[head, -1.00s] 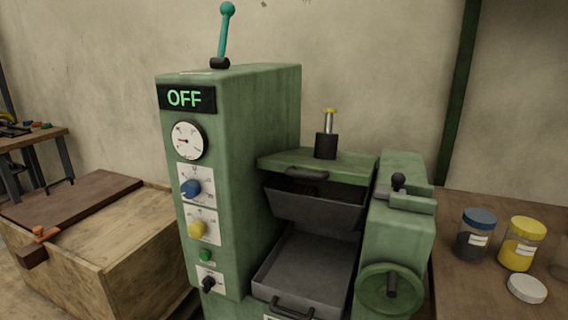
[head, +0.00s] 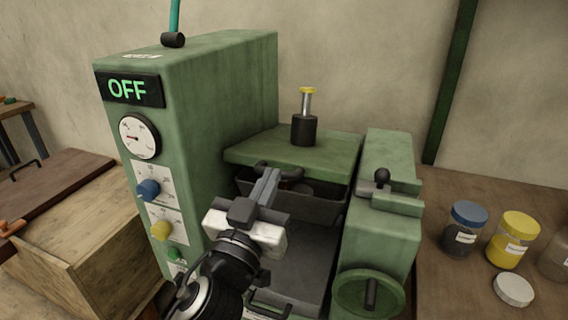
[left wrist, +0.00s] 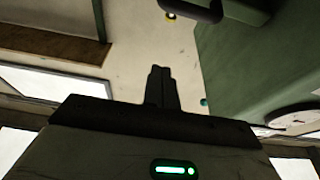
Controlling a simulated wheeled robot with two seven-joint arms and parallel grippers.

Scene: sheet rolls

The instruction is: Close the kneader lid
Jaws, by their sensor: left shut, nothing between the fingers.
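The kneader lid (head: 300,152) is a flat green plate between the display housing and the right-hand housing, with a dark handle (head: 278,172) on its front edge. A dark gap shows between the lid and the grey trough (head: 325,208) below it. My left gripper (head: 268,180) is shut and empty, its fingertips just in front of and below the handle; whether they touch it I cannot tell. In the left wrist view the closed fingers (left wrist: 162,85) point toward a dark handle (left wrist: 190,10) near the top edge. My right gripper is not in view.
The green housing (head: 195,110) with an OFF display, gauge and knobs stands close left of my gripper. A black cylinder (head: 304,130) with a yellow-topped rod stands on the lid. A handwheel (head: 370,293) is at lower right. Jars (head: 466,228) stand on the right-hand table.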

